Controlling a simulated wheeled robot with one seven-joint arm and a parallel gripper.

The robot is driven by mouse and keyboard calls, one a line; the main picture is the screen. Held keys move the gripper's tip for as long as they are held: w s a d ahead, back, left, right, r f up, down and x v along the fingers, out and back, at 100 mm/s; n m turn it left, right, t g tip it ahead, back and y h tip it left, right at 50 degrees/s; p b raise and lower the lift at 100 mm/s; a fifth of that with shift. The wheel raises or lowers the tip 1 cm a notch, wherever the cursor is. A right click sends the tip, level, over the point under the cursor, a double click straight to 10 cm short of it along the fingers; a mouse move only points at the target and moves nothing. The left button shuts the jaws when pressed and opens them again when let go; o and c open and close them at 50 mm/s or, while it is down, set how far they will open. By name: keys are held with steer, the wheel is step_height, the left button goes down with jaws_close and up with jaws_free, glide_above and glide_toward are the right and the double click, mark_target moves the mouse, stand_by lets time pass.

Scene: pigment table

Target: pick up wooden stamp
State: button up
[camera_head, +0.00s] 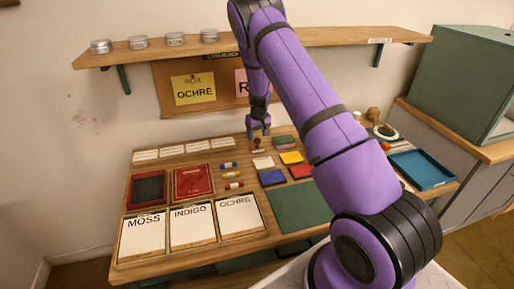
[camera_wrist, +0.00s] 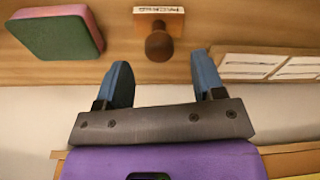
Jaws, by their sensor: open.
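The wooden stamp (camera_wrist: 159,38) is a block with a dark round knob and a printed label strip. It lies on the wooden table in the wrist view, beyond and between my fingertips. In the head view the stamp (camera_head: 258,148) shows small, just below my gripper (camera_head: 258,131) near the back of the table. My gripper is open in the wrist view (camera_wrist: 163,72), its two blue fingers apart with nothing between them. The fingers appear apart from the stamp.
A green and pink block (camera_wrist: 55,33) lies left of the stamp in the wrist view. White label cards (camera_wrist: 250,65) lie to its right. In the head view colored pads (camera_head: 272,177) lie in front. A shelf (camera_head: 150,52) with jars hangs above the table's back.

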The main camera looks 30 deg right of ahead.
mark_target(257, 142)
step_height(257, 142, down, 5)
steer(key=shift+w, duration=0.1)
stand_by(0.3)
steer(key=c, duration=1)
